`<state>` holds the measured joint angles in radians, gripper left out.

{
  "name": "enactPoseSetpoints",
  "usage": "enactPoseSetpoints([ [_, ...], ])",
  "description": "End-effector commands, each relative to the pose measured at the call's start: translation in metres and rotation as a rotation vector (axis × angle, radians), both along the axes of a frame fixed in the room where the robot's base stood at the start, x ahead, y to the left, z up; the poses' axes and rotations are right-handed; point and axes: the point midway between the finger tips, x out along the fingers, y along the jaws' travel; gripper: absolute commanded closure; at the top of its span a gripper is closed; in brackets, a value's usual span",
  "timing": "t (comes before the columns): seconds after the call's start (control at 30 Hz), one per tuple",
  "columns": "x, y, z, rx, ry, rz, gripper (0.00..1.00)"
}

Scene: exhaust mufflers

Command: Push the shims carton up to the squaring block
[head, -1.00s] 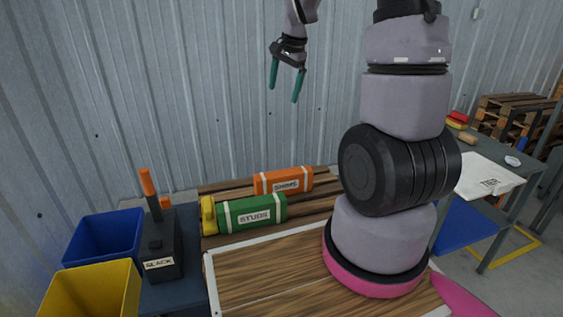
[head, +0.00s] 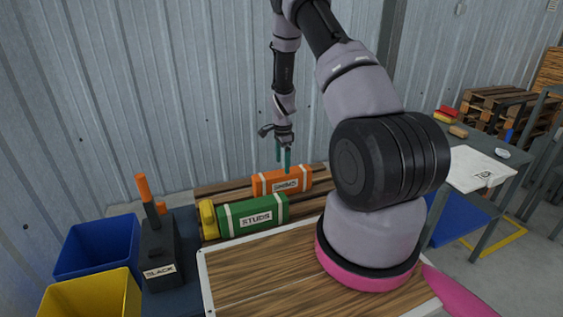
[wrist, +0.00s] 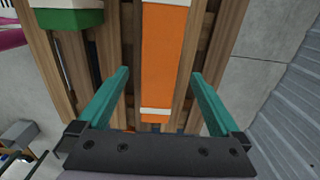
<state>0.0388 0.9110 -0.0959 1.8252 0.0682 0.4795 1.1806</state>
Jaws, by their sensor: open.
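The shims carton (head: 281,182) is orange with pale bands and lies on wooden slats behind the green studs carton. It also shows in the wrist view (wrist: 165,65), running lengthwise between my fingers. My gripper (head: 283,167) is open, its teal fingers pointing down at the carton's top in the head view. In the wrist view my gripper (wrist: 160,74) has one finger on each side of the carton, and I cannot see contact. A yellow piece (head: 207,218) stands at the left end of the studs carton. I cannot tell which thing is the squaring block.
The green studs carton (head: 254,215) lies just in front of the shims carton. A corrugated wall (head: 150,90) rises close behind.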

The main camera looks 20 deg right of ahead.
Motion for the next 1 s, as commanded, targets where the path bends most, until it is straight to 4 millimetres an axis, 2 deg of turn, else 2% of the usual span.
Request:
enactPoseSetpoints([
  [0.33,0.000,0.000,-0.001,0.000,0.001,-0.001,0.00],
  [0.47,0.000,0.000,-0.010,-0.001,0.001,0.000,0.00],
  [0.8,-0.001,-0.001,-0.069,0.000,0.004,-0.002,0.00],
  [1.0,-0.001,0.000,-0.096,0.000,0.002,0.000,0.00],
])
